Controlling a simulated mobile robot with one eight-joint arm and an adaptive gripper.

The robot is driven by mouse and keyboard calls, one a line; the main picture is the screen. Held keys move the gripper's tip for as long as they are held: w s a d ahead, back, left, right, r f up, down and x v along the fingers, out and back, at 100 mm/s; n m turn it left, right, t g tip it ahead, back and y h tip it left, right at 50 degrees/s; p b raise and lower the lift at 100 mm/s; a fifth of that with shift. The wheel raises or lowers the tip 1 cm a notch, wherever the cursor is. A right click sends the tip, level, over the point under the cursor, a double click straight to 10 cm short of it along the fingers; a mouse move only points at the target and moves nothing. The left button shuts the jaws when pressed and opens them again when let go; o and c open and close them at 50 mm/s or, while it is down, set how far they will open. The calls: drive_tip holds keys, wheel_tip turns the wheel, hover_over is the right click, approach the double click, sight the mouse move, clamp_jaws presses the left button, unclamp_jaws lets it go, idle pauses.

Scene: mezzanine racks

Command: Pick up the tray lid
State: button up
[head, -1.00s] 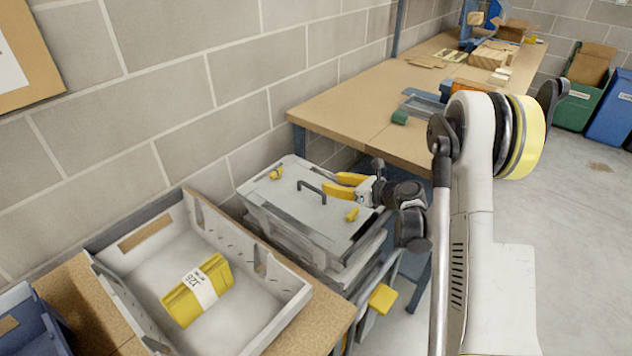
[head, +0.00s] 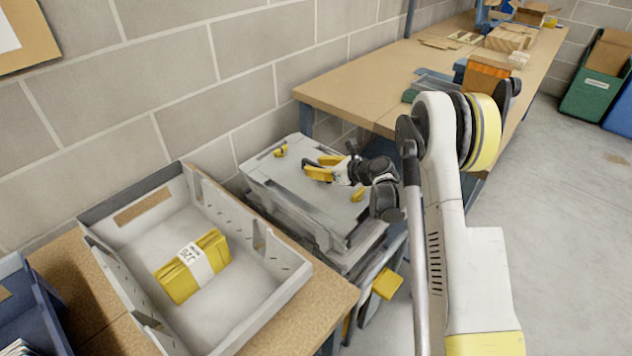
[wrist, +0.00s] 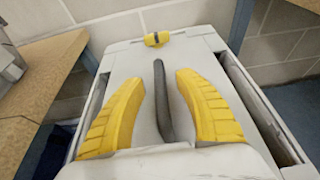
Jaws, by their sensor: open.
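The tray lid (head: 290,172) is a pale grey panel lying flat on top of a stack of grey trays (head: 318,238). It has yellow clips at its ends, one at the far left (head: 281,151) and one at the right (head: 358,195). In the wrist view the lid (wrist: 125,75) fills the middle, with a dark bar handle (wrist: 162,105) running lengthwise along it. My gripper (head: 316,168) is over the lid. Its yellow fingers (wrist: 160,90) are open, one on each side of the handle and apart from it. In the head view my gripper hides the handle.
An open grey tray (head: 290,275) holding a yellow packet (head: 193,265) stands on a wooden bench at the left of the stack. A long workbench (head: 370,85) is behind, with a concrete block wall alongside. Clear floor lies at the right.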

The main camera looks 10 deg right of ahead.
drive_tip(key=shift+w, duration=0.1)
clamp_jaws()
drive_tip(key=shift+r, duration=0.1)
drive_tip(key=shift+r+p, duration=0.35)
drive_tip(key=shift+r, duration=0.05)
wheel_tip(320, 180, up, 4)
drive_tip(key=shift+d+p, duration=0.1)
drive_tip(key=shift+p, duration=1.05)
drive_tip(key=a+r+p+v, duration=0.1)
drive_tip(key=p+v, duration=0.2)
drive_tip(key=v, duration=1)
drive_tip(key=shift+p, duration=0.35)
